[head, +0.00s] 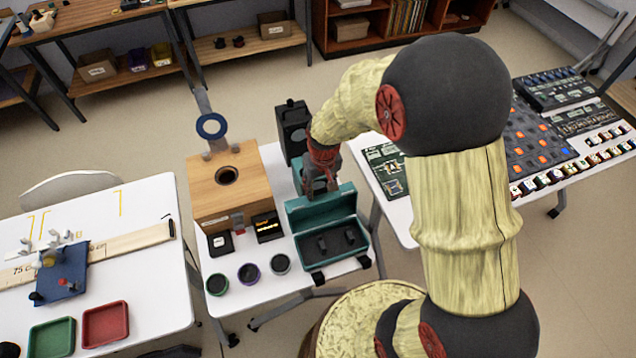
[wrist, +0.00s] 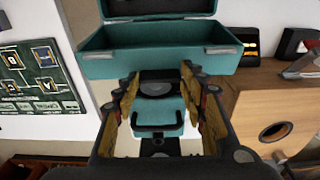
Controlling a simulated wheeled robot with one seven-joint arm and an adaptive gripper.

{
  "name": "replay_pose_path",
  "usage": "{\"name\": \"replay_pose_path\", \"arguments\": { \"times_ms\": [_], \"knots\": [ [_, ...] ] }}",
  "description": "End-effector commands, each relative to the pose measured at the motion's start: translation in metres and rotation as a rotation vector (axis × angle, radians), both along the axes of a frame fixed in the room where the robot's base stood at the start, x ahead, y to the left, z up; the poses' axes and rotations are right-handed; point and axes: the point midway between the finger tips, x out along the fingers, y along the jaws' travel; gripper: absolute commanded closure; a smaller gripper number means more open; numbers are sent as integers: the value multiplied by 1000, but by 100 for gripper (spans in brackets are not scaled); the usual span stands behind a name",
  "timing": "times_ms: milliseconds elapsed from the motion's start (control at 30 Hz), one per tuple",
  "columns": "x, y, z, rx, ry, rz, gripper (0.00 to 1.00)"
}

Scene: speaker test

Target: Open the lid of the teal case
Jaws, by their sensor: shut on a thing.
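The teal case (head: 346,262) stands at the front right of the middle white table, with two dark pieces in its dark interior. Its lid (head: 322,208) is raised at the back, so the inside of the case shows. My gripper (head: 319,184) is at the lid's upper edge, coming from behind and above. In the wrist view, the teal lid (wrist: 160,66) with grey corner fittings spans the area beyond my fingertips. The exact contact is partly hidden by the fingers.
A wooden box (head: 222,182) with a round hole stands left of the case. A black speaker-like box (head: 293,128) stands behind it. Several small round pots and black boxes (head: 268,227) lie to the left. A table with circuit boards (head: 385,168) is at right.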

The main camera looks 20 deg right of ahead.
Motion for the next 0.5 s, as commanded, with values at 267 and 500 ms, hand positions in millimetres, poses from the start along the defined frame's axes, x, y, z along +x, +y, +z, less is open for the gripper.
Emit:
{"name": "replay_pose_path", "arguments": {
  "times_ms": [267, 500],
  "knots": [
    [-9, 0, 0, 0, 11, 0, 100],
    [-8, 0, 0, 0, 10, 0, 50]
  ]
}}
